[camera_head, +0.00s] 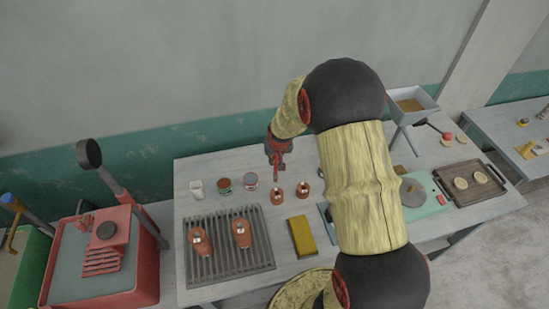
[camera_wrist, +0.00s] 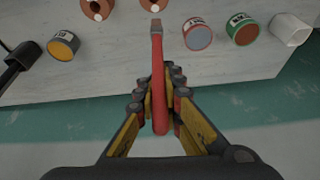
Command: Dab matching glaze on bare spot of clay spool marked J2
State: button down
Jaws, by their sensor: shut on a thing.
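My gripper (camera_wrist: 158,98) is shut on a brush (camera_wrist: 159,90) with a red handle; its pale tip points toward the table. In the head view my gripper (camera_head: 277,150) hangs over the table's back, above two clay spools (camera_head: 278,195) (camera_head: 302,189). Parts of these spools show at the wrist view's top edge (camera_wrist: 97,8) (camera_wrist: 153,4). Two more spools (camera_head: 197,241) (camera_head: 241,234) stand on a slatted rack. Glaze cans stand near: a green one with reddish-brown top (camera_wrist: 242,30), a red one with grey top (camera_wrist: 197,35), a grey one with orange top (camera_wrist: 63,44). Spool markings are not readable.
A white cup (camera_head: 196,188) stands left of the cans. The rack (camera_head: 222,262) fills the table's front left, beside a yellow block (camera_head: 302,236). A dark tray (camera_head: 486,198) with round pieces lies at right. My arm hides the table's middle.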

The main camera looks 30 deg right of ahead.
jog(key=shift+f+b, duration=1.15)
jog(key=shift+f, duration=1.3)
jog(key=shift+s, duration=0.1)
jog(key=shift+f+b, duration=0.35)
jog(key=shift+b, duration=0.55)
dwell(2.3)
